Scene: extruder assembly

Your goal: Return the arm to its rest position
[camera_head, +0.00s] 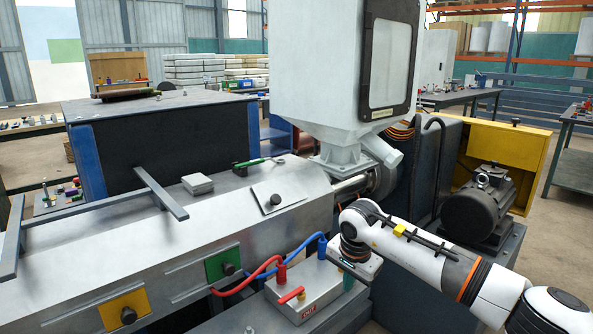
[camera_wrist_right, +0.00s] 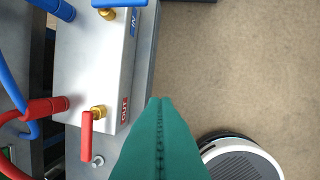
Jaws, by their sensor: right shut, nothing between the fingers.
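My right arm comes in from the right in the head view, its gripper (camera_head: 348,281) pointing down beside the right end of a light grey valve box (camera_head: 318,287). In the wrist view the teal fingers (camera_wrist_right: 160,125) are pressed together, with nothing between them. The box (camera_wrist_right: 90,65) carries a red valve handle (camera_wrist_right: 86,136) near the OUT label and a blue valve handle (camera_wrist_right: 120,3) near the IN label. The fingertips appear just off the box's edge; whether they touch it is unclear. My left gripper is out of view.
A red hose (camera_head: 245,275) and a blue hose (camera_head: 305,243) run to the box. The long grey extruder body (camera_head: 130,240) and its hopper (camera_head: 320,70) stand behind. A dark motor (camera_head: 478,208) sits beyond my right arm. Bare floor (camera_wrist_right: 250,60) lies beside the box.

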